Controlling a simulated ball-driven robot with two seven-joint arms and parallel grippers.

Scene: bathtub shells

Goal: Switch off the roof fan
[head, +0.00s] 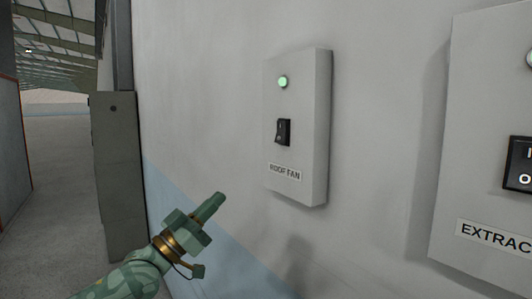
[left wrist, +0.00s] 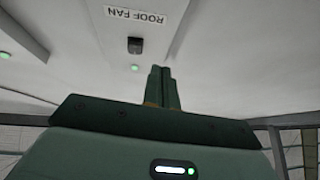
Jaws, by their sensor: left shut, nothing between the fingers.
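The roof fan switch box (head: 297,128) is a pale grey box on the wall, with a label (head: 285,173) reading ROOF FAN. Its black rocker switch (head: 283,132) sits mid-face, below a green lamp (head: 283,82) that is lit. In the left wrist view the switch (left wrist: 134,45) and lit lamp (left wrist: 134,69) appear upside down, beyond my fingertips. My left gripper (head: 218,198) is shut and empty, below and left of the box, pointing up toward it and apart from it. It also shows in the left wrist view (left wrist: 160,70). My right gripper is not in view.
A second switch box (head: 468,150), its label starting EXTRAC, stands on the wall at right, partly cut off. A grey cabinet (head: 118,170) stands at left, beside an open floor passage (head: 65,180). The wall between the boxes is bare.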

